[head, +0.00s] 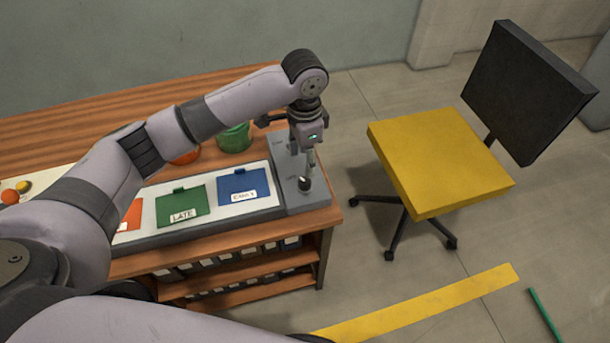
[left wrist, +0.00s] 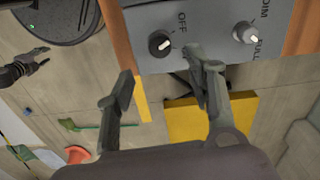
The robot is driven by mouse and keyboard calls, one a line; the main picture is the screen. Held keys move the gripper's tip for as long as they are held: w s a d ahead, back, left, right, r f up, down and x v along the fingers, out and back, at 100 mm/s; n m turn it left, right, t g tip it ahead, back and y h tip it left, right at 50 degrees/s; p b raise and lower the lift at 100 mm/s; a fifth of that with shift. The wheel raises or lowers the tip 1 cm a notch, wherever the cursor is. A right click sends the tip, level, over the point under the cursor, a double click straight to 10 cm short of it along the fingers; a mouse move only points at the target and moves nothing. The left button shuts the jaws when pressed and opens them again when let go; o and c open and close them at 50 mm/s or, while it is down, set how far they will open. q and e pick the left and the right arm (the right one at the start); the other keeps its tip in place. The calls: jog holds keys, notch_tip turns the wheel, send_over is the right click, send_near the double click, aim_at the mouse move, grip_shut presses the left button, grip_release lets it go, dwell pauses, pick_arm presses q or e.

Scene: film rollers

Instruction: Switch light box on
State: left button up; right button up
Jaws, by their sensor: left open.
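The light box (head: 268,198) lies on the wooden bench, a flat box with a pale top and a grey control panel (head: 318,196) at its right end. In the left wrist view a black knob (left wrist: 160,43) sits beside the word OFF, and a silver knob (left wrist: 245,33) sits between DIM and FULL. My left gripper (head: 305,166) points down over the panel, close to the black knob (head: 304,184). Its open, empty fingers (left wrist: 163,82) show in the left wrist view, apart from the knob. I cannot tell whether the top is lit. A dark gripper, apparently my right one (left wrist: 25,68), shows small at the left.
Red, green (head: 182,205) and blue (head: 242,186) labelled cards lie on the light box. A green container (head: 234,137) stands behind it. A yellow chair (head: 440,160) stands on the floor to the right. A yellow strip (head: 420,305) lies on the floor in front.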

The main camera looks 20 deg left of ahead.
aim_at(305, 181)
pick_arm(q)
notch_tip(305, 181, down, 9)
jog(key=shift+r, duration=0.2)
jog(key=shift+c, duration=0.6)
jog(key=c, duration=1)
jog(key=shift+c, duration=0.2)
jog(key=shift+r+p, duration=0.1)
jog(key=shift+p, duration=0.2)
